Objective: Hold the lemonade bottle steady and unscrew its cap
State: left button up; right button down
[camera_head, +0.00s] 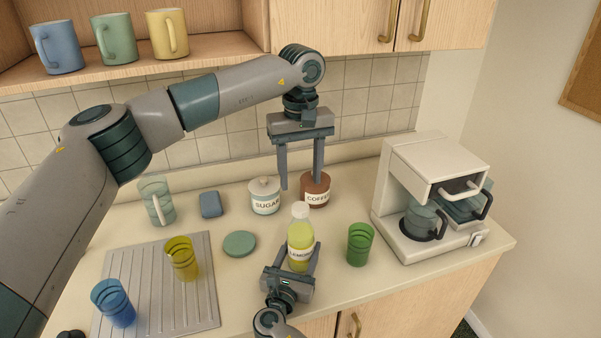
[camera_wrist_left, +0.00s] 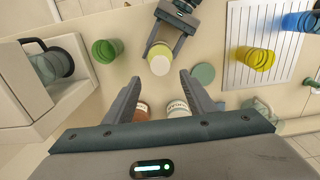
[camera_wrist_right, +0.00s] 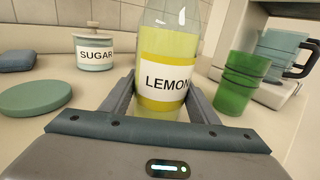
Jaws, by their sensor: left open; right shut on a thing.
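The lemonade bottle (camera_head: 301,238) stands upright on the counter, yellow with a white label. Its pale cap (camera_head: 300,209) is on top; the cap also shows from above in the left wrist view (camera_wrist_left: 160,64). My right gripper (camera_head: 300,262) is shut on the lower part of the bottle, a finger on each side, as the right wrist view (camera_wrist_right: 160,100) shows. My left gripper (camera_head: 301,184) is open and empty, pointing down above and behind the cap, with no contact visible. In the left wrist view its fingers (camera_wrist_left: 160,88) are spread wide, the cap beyond their tips.
A green glass (camera_head: 360,244) stands right of the bottle, near the coffee machine (camera_head: 405,190). The coffee jar (camera_head: 316,187) and sugar jar (camera_head: 265,197) stand behind. A green disc (camera_head: 239,244) lies left, near the drainboard (camera_head: 150,270) with yellow and blue glasses.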

aim_at(301, 206)
pick_arm(q)
jog(key=shift+f, duration=0.15)
jog(key=shift+f, duration=3.85)
jog(key=c, duration=1.1)
